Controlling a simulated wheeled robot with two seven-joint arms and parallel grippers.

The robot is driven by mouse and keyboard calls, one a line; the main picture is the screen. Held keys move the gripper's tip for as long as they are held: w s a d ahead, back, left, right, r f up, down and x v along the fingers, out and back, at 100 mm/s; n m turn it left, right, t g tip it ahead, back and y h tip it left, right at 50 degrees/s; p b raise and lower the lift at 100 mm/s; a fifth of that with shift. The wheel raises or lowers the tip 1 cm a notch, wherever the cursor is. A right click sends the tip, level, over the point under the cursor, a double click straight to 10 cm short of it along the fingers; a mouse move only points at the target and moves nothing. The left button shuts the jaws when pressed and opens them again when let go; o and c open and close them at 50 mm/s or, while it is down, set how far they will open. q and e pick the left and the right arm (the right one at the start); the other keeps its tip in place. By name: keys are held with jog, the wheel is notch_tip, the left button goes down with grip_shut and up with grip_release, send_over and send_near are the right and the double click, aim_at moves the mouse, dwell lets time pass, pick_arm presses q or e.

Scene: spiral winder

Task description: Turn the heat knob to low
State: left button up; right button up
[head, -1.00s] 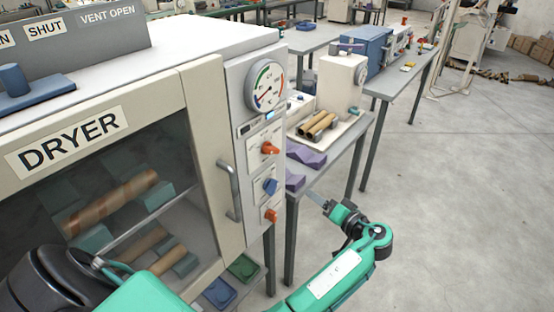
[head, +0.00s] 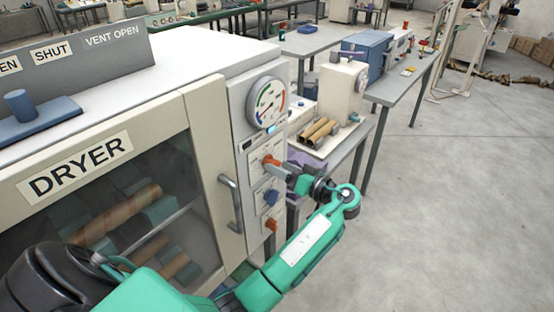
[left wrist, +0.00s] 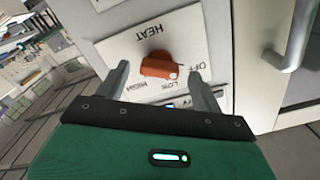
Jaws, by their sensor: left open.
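The orange heat knob (left wrist: 155,66) sits on a white plate marked HEAT, OFF, LOW and HIGH on the dryer front; the lettering is upside down in the left wrist view. A pale dot shows on the knob's edge on the side of LOW and OFF; its exact setting is unclear. The left wrist view shows this gripper (left wrist: 159,68) open, one finger on each side of the knob, with gaps visible. My right gripper is out of view.
Below the heat knob are a blue knob (head: 271,197) and another orange knob (head: 270,225). The dryer door handle (head: 231,202) stands out left of the panel. A round gauge (head: 267,102) is above. A table (head: 348,142) with cardboard tubes is behind my arm.

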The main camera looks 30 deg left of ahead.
pick_arm(q)
jog(key=shift+w+a, duration=0.1)
jog(key=shift+a, duration=1)
jog(key=c, duration=1)
